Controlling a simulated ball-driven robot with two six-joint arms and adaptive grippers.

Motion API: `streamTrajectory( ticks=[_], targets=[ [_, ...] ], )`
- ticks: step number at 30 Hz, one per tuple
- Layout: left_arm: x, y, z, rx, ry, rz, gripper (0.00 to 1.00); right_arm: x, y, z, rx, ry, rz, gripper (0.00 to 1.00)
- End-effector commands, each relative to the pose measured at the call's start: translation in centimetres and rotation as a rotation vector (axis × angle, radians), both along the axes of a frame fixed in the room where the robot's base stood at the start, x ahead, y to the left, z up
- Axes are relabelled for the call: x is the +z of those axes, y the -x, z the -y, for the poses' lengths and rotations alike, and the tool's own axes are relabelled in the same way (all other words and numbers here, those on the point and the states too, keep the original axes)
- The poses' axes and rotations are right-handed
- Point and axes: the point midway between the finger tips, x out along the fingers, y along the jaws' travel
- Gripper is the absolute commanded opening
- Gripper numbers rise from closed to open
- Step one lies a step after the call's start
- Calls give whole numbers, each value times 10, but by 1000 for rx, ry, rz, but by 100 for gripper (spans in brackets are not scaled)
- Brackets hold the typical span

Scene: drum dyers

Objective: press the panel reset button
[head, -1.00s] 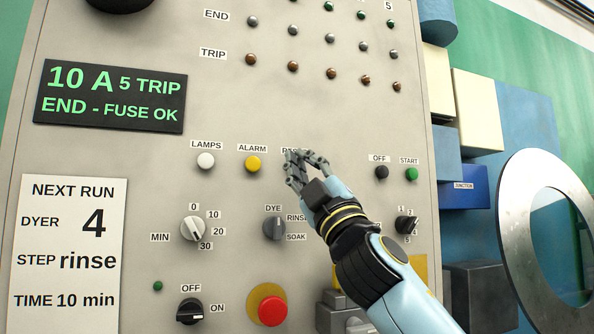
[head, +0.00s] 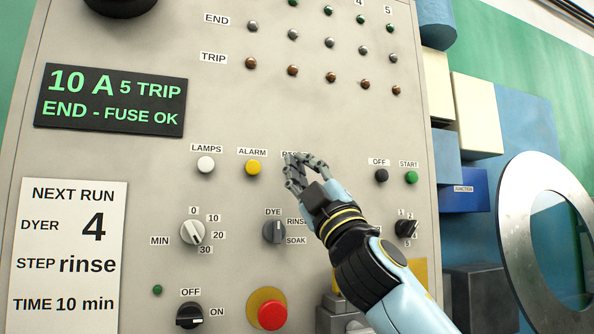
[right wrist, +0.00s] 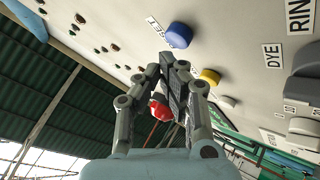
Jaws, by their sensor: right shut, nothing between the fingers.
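The panel reset button is a blue round button (right wrist: 179,35) beside a white RESET label (right wrist: 156,30) in the right wrist view. In the head view my fingers hide the button and only part of its label shows. My right gripper (head: 304,160) is in front of the panel (head: 200,110) at that spot, its fingers closed together and empty. In the right wrist view the fingertips (right wrist: 173,61) are just below the blue button, with a gap in the picture; I see no contact. My left gripper is not in view.
A yellow ALARM button (head: 253,167) and white LAMPS button (head: 206,164) are left of my fingers. A black OFF button (head: 381,175) and green START button (head: 411,177) are to the right. The DYE knob (head: 274,231) and red mushroom button (head: 271,315) are below.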

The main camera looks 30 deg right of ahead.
Motion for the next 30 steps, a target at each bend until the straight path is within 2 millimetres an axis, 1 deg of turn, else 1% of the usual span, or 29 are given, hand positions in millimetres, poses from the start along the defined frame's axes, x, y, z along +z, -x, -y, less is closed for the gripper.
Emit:
streamTrajectory(
  ticks=[12, 21, 30],
  targets=[
    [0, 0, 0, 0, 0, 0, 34, 0, 0, 0, 0, 0, 0, 0],
    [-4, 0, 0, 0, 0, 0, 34, 0, -8, 2, 0, 0, 0, 0],
    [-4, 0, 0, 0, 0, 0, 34, 0, -8, 2, 0, 0, 0, 0]
  ],
)
